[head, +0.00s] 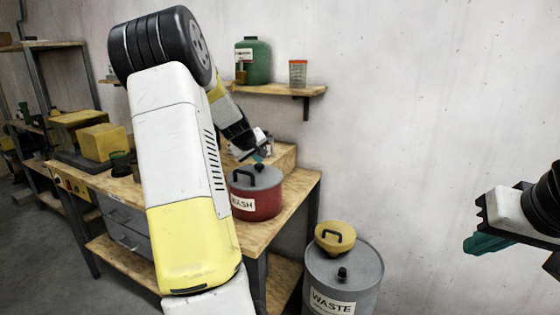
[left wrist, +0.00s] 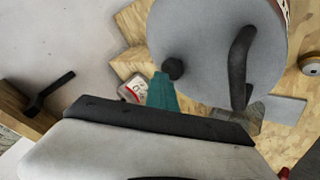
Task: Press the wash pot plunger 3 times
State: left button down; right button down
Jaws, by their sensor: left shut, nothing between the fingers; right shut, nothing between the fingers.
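The red wash pot (head: 257,204) stands on the wooden bench, with a grey lid, a black loop handle and a label reading WASH. Its plunger, a black knob (head: 259,167), sits on the lid; it also shows in the left wrist view (left wrist: 172,68). My left gripper (head: 262,154) is shut and empty, its teal fingertips (left wrist: 162,88) close to the plunger knob, at or just above its height. I cannot tell whether they touch. My right gripper (head: 486,243) is shut and empty, off to the right, away from the bench.
A grey waste drum (head: 345,280) with a yellow-topped lid piece (head: 335,236) and its own black knob stands right of the bench. A wooden block (head: 283,157) is behind the pot. A wall shelf (head: 275,89) holds a green jug (head: 254,62) and a small cup. Yellow boxes (head: 102,142) sit at the left.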

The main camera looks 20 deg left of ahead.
aim_at(258, 165)
pick_arm(q)
jog(key=shift+f, duration=0.15)
jog(key=shift+r, duration=1.6)
jog(key=shift+r, duration=0.1)
jog(key=shift+r, duration=2.45)
